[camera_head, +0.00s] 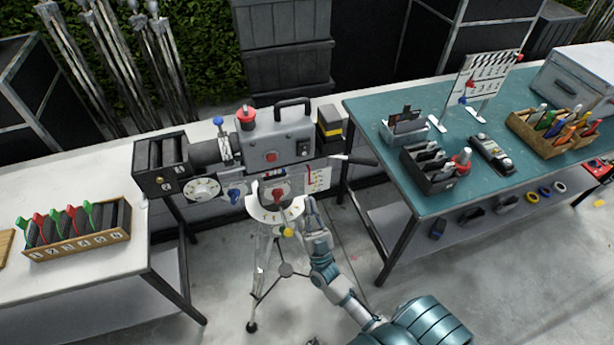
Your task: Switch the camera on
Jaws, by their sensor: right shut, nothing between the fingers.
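The grey film camera (277,143) stands on a tripod (262,262) between two tables, with its black lens hood (161,165) pointing left. Its side carries a round red button and a small dark control panel (303,148). A red knob (246,115) and a handle sit on top. A white dial (203,189) hangs under the lens. My right gripper (308,205) is shut and empty, just below the camera body and beside the white curved plate on the tripod head. I cannot tell whether it touches anything. My left gripper is not in view.
The teal table (440,197) at right holds trays of tools, a clapperboard (487,75) and a grey case (575,85). Dark crates and light stands fill the back. The floor between the tables is mostly clear.

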